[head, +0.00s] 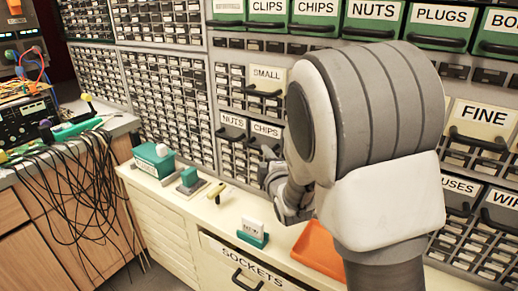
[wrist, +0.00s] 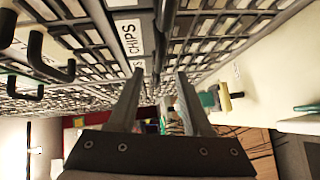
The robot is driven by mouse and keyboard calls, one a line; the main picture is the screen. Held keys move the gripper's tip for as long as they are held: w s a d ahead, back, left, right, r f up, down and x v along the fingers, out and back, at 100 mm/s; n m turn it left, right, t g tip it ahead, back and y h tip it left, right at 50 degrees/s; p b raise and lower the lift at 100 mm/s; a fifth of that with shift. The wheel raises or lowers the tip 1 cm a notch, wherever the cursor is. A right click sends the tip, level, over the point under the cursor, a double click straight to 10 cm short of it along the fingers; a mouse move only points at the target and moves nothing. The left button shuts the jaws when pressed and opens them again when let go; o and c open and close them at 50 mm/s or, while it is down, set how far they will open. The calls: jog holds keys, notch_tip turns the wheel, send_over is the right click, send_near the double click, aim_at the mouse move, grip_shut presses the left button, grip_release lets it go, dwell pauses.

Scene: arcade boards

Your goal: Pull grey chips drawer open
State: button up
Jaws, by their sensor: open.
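The grey chips drawer (head: 266,131) is in the wall of drawers in the head view, right of the grey nuts drawer (head: 233,125). It has a white CHIPS label and looks flush with its neighbours. My gripper (head: 270,160) is in front of the wall just below it, partly hidden by my own arm. In the wrist view the CHIPS label (wrist: 129,38) shows sideways, just beyond and left of my fingertips.
A green chips drawer (head: 315,12) sits in the top row. Below the wall, a cream counter (head: 215,211) holds a white-and-green item (head: 253,233) and an orange tray (head: 318,250). A bench with tangled cables (head: 75,170) stands left. Black handles (wrist: 48,60) protrude at left in the wrist view.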

aim_at(260, 150)
jog(key=x, duration=0.7)
jog(key=shift+w+a, duration=0.1)
jog(key=shift+w, duration=0.15)
grip_shut()
dwell(1.1)
